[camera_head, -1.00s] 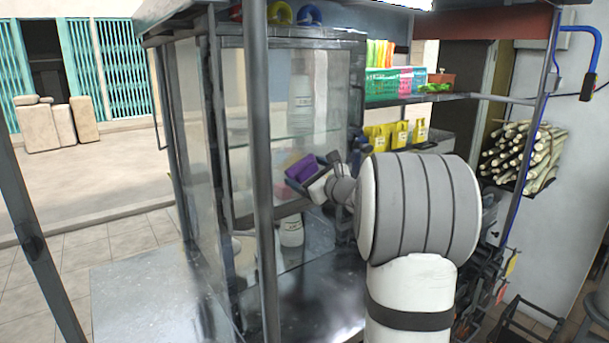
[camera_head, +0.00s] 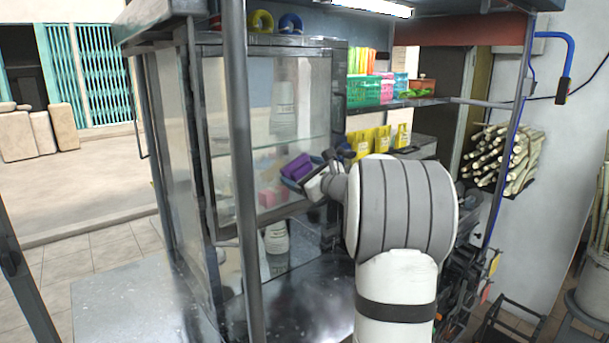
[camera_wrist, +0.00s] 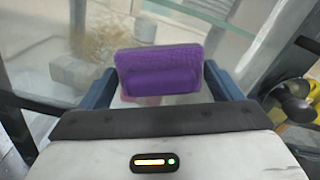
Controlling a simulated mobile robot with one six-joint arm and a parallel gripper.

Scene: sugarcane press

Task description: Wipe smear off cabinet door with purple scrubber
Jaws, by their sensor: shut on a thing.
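The purple scrubber (camera_head: 297,167) is held between the two blue fingers of my gripper (camera_head: 306,172), close in front of the glass cabinet door (camera_head: 240,118). In the wrist view the purple scrubber (camera_wrist: 160,70) sits upright between the fingertips of my gripper (camera_wrist: 160,84), with the glass behind it. Whether the scrubber touches the glass I cannot tell. A pinkish patch (camera_head: 266,198) shows at the door just left of and below the scrubber; whether it is the smear or something behind the glass is unclear. A faint brownish blotch (camera_wrist: 105,42) shows through the glass in the wrist view.
A metal post (camera_head: 241,200) stands in front of the cabinet, left of my gripper. Yellow packs (camera_head: 372,143) and a green basket (camera_head: 363,91) are on shelves to the right. A metal counter (camera_head: 310,300) lies below.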

